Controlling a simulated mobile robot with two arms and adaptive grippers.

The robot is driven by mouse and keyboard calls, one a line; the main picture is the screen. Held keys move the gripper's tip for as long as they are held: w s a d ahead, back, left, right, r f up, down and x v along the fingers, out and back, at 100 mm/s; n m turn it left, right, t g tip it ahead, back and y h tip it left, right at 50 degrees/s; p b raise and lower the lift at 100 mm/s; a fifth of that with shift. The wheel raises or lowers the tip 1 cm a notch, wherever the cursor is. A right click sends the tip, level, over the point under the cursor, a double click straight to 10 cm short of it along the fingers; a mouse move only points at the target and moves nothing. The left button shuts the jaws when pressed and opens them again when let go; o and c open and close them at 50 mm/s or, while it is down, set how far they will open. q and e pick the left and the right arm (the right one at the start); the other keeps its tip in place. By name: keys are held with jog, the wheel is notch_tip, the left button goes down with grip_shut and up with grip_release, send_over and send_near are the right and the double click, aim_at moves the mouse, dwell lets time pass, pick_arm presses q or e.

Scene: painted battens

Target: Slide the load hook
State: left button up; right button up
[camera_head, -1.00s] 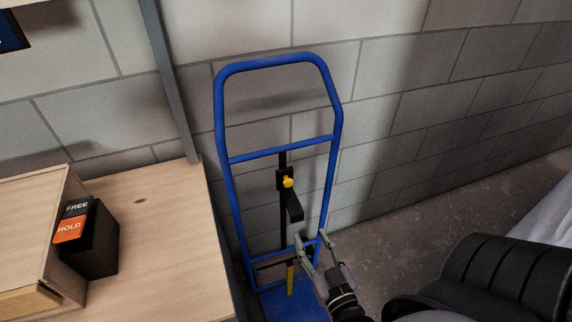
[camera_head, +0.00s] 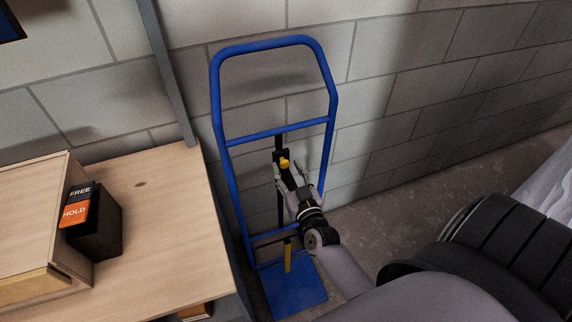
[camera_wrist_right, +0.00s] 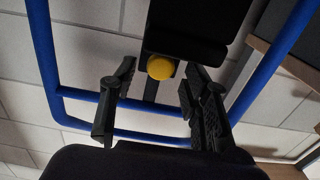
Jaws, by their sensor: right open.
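The load hook, a black carriage (camera_head: 278,158) with a yellow knob (camera_head: 284,163), sits on the black upright bar of the blue trolley frame (camera_head: 325,70). In the right wrist view the yellow knob (camera_wrist_right: 160,67) shows below a wide black block (camera_wrist_right: 190,25). My right gripper (camera_head: 288,172) is open at the hook, just below the knob, and hides most of its projecting arm. In the wrist view its fingers stand apart, one on each side of the knob. I cannot tell whether they touch the hook. My left gripper is not in view.
A black box with a FREE and HOLD label (camera_head: 77,205) stands on a wooden bench (camera_head: 165,225) at the left. The trolley's blue base plate (camera_head: 297,292) is on the floor. A block wall (camera_head: 400,100) is close behind the frame.

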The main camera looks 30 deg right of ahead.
jog(key=shift+x, duration=0.85)
jog(key=shift+c, duration=0.2)
grip_shut()
